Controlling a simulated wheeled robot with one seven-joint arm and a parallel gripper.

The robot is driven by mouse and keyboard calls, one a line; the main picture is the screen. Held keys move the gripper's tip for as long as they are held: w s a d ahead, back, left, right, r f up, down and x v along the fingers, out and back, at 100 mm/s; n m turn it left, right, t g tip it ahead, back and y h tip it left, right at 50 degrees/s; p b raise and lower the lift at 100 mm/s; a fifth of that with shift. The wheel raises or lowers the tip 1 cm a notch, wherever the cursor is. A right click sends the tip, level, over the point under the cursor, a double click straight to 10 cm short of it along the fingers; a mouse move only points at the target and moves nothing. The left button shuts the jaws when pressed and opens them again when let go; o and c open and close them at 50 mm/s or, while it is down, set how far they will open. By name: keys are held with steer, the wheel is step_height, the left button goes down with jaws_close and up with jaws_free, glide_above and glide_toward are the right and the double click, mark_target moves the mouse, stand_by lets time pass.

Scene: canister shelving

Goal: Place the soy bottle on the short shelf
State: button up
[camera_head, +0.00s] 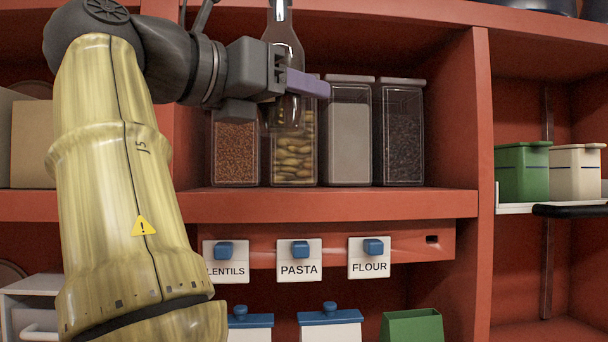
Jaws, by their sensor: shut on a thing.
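The bottle (283,36), tall, see-through and brownish with a narrow neck, is upright in my gripper (291,86). My gripper is shut on the bottle's body, with a purple finger showing on its near side. The bottle's top is cut off by the upper picture edge. Its lower part hangs in front of the canister of pasta. The red shelf (340,205) behind it carries a row of canisters. A short white shelf (516,209) shows at the right; I cannot tell which shelf is the short one.
Canisters of brown grains (236,155), pasta (293,160), white flour (349,140) and dark contents (402,135) stand close together. A green box (522,172) and a cream box (575,172) sit on the white shelf. A red upright (483,110) separates the bays.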

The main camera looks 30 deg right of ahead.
steer(key=w+d+f+p, duration=0.1)
steer(key=w+d+p, duration=0.1)
steer(key=w, duration=0.3)
steer(key=w+d+f+p, duration=0.1)
steer(key=w+d+p, duration=0.2)
steer(key=w, duration=0.3)
steer(key=w+d+f+p, duration=0.1)
steer(key=w+d+p, duration=0.1)
steer(key=w, duration=0.4)
steer(key=shift+w+d+f+p, duration=0.2)
steer(key=shift+d+f+p, duration=0.1)
steer(key=shift+p, duration=0.1)
steer(key=shift+s+r, duration=0.1)
steer(key=shift+a, duration=0.1)
step_height(320, 180, down, 3)
steer(key=shift+r+b, duration=0.1)
steer(key=shift+b, duration=0.3)
steer(key=shift+w+f+p, duration=0.35)
steer(key=shift+w+f, duration=0.05)
steer(key=shift+f, duration=0.05)
